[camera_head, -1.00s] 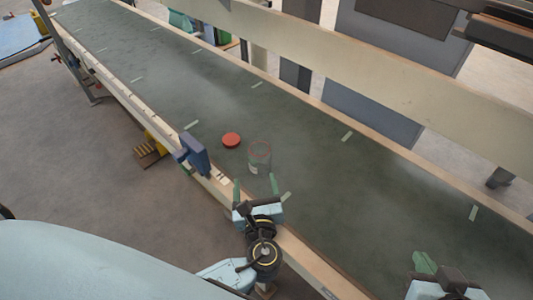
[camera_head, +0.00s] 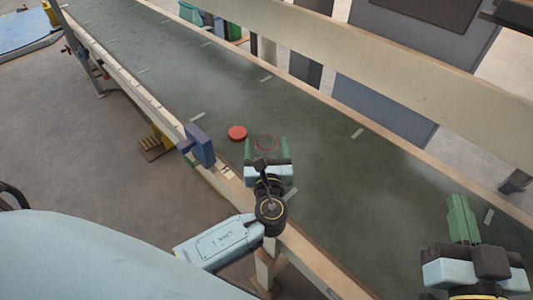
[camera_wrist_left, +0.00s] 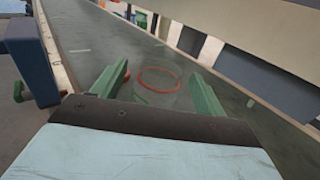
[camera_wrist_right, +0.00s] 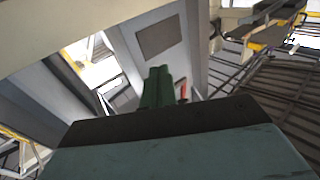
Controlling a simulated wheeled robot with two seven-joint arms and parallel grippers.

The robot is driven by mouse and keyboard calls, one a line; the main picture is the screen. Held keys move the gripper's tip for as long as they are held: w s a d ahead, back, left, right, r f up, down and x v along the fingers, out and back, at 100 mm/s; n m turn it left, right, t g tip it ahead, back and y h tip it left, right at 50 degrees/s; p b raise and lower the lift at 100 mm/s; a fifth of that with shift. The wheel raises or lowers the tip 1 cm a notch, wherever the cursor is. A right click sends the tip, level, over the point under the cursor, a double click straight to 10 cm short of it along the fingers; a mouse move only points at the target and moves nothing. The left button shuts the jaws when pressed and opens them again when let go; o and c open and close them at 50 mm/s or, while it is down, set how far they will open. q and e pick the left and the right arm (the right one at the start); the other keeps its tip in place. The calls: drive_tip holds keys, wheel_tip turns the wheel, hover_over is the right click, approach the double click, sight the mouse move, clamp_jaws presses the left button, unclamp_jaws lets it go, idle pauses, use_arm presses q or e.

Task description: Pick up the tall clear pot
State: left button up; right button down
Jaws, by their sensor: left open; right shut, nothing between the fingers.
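The tall clear pot (camera_head: 265,142) stands on the dark green belt, see-through with a thin red rim. In the left wrist view its rim (camera_wrist_left: 160,78) shows between the two green fingers, its clear body hard to make out. My left gripper (camera_head: 266,150) is open at the pot, one finger on each side. I cannot tell whether the fingers touch it; my gripper hides its lower part in the head view. My right gripper (camera_head: 460,200) is shut and empty above the belt at the right; its closed fingers (camera_wrist_right: 158,75) show in the right wrist view.
A red disc (camera_head: 237,132) lies on the belt (camera_head: 330,190) just left of the pot. A cream rail (camera_head: 390,75) runs along the far side. The belt right of the pot is clear.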

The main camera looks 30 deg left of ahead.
sight(266, 132)
use_arm(q)
drive_tip(key=shift+w+a+f, duration=0.1)
drive_tip(key=shift+w, duration=0.1)
drive_tip(key=b+x, duration=0.2)
drive_tip(key=x, duration=0.1)
drive_tip(key=shift+w+f, duration=0.1)
drive_tip(key=shift+w, duration=0.15)
drive_tip(key=shift+w+a+b, duration=0.3)
drive_tip(key=shift+w, duration=0.2)
use_arm(e)
wheel_tip(266, 132, up, 7)
drive_tip(key=s+t+y, duration=0.2)
drive_tip(key=t, duration=0.3)
drive_tip(key=shift+s+a+t, duration=0.15)
drive_tip(key=shift+s+t, duration=0.1)
drive_tip(key=shift+t, duration=0.15)
use_arm(q)
drive_tip(key=c, duration=1.3)
drive_tip(key=shift+c, duration=0.2)
drive_tip(key=shift+r, duration=0.25)
